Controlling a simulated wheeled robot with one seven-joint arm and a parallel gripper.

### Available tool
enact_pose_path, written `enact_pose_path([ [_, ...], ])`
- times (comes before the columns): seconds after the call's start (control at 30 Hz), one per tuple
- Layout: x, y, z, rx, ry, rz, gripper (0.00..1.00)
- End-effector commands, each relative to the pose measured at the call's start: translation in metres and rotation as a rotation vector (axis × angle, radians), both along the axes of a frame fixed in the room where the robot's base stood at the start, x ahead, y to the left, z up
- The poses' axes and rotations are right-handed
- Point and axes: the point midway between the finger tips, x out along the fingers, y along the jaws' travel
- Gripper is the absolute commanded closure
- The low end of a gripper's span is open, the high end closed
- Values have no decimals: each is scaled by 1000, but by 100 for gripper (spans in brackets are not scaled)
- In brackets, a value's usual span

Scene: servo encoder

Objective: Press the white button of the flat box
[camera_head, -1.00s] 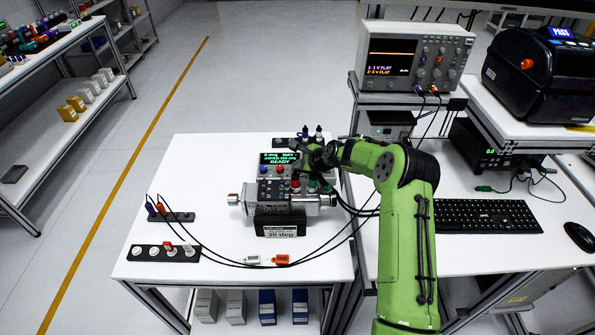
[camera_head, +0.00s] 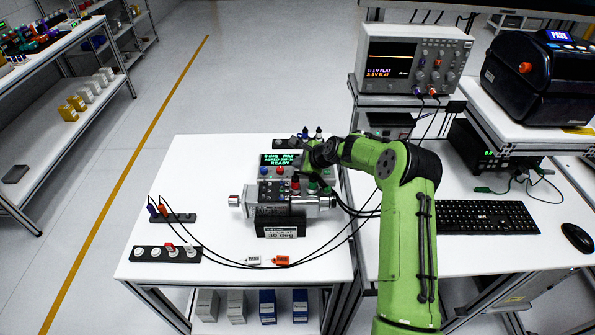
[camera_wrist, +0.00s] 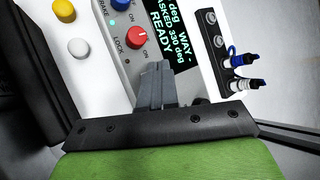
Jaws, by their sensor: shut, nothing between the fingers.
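The flat box (camera_head: 270,160) with a lit green-on-black display reading READY stands on the white table, behind the servo unit. In the wrist view its grey panel carries a red button (camera_wrist: 132,37) and a blue button (camera_wrist: 118,4). A white button (camera_wrist: 78,47) and a yellow button (camera_wrist: 63,10) show left of that panel on a bright white surface; I cannot tell whether this belongs to the same box. My gripper (camera_wrist: 153,72) is shut and empty, its tips near the display's lower edge, apart from the white button. In the head view my gripper's dark wrist hides the box's right part.
The servo unit (camera_head: 283,205) stands in front of the box. Cables run from it across the table (camera_head: 215,180). Blue and dark plugs (camera_wrist: 245,85) stand in a black strip beyond the box. A dark block (camera_wrist: 30,65) lies left in the wrist view.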

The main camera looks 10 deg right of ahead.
Motion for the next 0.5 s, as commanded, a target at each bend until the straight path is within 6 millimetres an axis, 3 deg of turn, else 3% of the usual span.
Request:
enact_pose_path([
  [0.3, 0, 0, 37, 0, -1, -1, 100],
  [0.5, 0, 0, 47, 1, 0, -1, 100],
])
